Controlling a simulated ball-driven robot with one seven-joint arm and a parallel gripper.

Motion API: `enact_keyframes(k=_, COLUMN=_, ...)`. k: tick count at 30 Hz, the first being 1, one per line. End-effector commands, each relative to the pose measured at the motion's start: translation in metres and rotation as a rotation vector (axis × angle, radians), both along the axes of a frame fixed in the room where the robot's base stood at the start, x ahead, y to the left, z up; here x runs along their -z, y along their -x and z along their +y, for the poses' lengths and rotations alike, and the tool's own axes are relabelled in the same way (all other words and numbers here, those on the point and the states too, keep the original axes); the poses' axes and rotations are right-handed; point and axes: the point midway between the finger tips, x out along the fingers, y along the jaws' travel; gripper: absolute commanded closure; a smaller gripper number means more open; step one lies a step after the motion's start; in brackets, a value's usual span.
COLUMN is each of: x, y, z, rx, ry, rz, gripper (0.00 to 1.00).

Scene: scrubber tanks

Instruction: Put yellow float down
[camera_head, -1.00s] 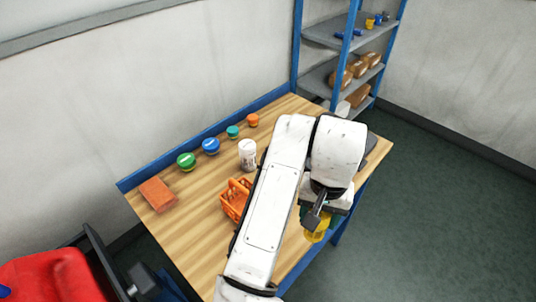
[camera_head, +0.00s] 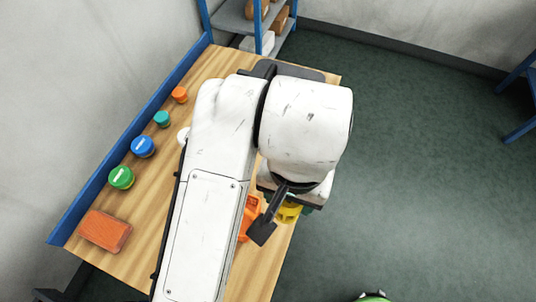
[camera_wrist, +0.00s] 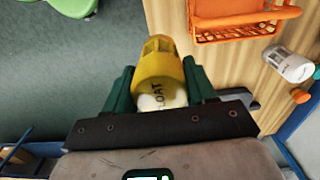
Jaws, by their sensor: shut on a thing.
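The yellow float (camera_wrist: 160,75) is a yellow cylinder with a white lower part and the letters "FLOAT" on it. My gripper (camera_wrist: 160,88) is shut on it, with one green finger on each side, in the wrist view. In the head view my gripper is mostly hidden under my arm, and a bit of the yellow float (camera_head: 288,213) shows below it. The float is at the front edge of the wooden table (camera_head: 150,225). In the wrist view it overlaps the floor, beside the table edge. I cannot tell its height.
An orange basket (camera_wrist: 235,20) and a white container (camera_wrist: 288,64) stand on the table. Green (camera_head: 121,177), blue (camera_head: 143,146), teal (camera_head: 162,119) and orange (camera_head: 180,95) lidded items line the back, with an orange-brown block (camera_head: 105,231) at left.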

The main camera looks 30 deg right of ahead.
Motion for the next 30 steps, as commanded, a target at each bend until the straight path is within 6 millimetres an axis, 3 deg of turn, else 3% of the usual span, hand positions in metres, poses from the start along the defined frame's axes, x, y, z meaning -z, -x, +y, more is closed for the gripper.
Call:
enact_keyframes(k=9, x=0.030, y=-0.063, z=-0.036, rx=0.002, ry=0.004, rz=0.004, gripper=1.00)
enact_keyframes(k=15, x=0.067, y=-0.088, z=-0.049, rx=0.000, ry=0.006, rz=0.003, gripper=1.00)
enact_keyframes(k=25, x=0.091, y=-0.108, z=-0.057, rx=0.001, ry=-0.001, rz=0.002, gripper=1.00)
enact_keyframes(k=30, x=0.113, y=-0.107, z=-0.056, rx=-0.003, ry=0.000, rz=0.003, gripper=1.00)
